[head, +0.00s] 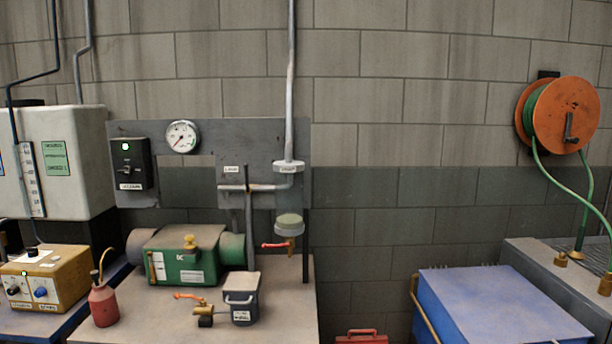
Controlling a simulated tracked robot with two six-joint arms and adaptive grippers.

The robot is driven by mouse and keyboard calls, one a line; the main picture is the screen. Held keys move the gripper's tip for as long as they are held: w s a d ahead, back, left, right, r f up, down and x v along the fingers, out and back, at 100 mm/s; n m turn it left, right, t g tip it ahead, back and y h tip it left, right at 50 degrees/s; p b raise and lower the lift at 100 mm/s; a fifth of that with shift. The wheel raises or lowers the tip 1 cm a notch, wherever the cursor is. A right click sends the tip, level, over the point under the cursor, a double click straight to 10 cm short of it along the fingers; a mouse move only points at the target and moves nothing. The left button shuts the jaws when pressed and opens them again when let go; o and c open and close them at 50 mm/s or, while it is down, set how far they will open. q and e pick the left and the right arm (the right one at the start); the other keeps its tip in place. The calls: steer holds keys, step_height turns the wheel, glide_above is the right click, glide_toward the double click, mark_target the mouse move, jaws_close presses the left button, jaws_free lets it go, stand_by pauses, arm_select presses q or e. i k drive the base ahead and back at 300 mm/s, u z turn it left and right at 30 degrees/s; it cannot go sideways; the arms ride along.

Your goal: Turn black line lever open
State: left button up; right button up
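No lever in the head view carries a readable "black line" label. A small red-orange lever (189,296) sits on a brass valve (205,309) with a black end, low on the bench beside a dark grey pot. A second red lever (274,245) sticks out left from a brass valve under a round grey-green cap (289,222), at the end of the grey pipe. Whether either valve is open, I cannot tell. A dark vertical pipe (248,222) runs down behind the pot. Neither of my grippers is in view.
A green pump (185,258) and the dark grey pot (241,298) stand on the bench (150,318). A red bottle (103,305) is at left. A gauge (182,137) is on the grey panel. A blue box (500,305) stands at right, below an orange hose reel (567,113).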

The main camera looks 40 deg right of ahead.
mark_target(247, 190)
steer(key=z, duration=0.25)
steer(key=i, duration=1)
steer(key=u, duration=0.1)
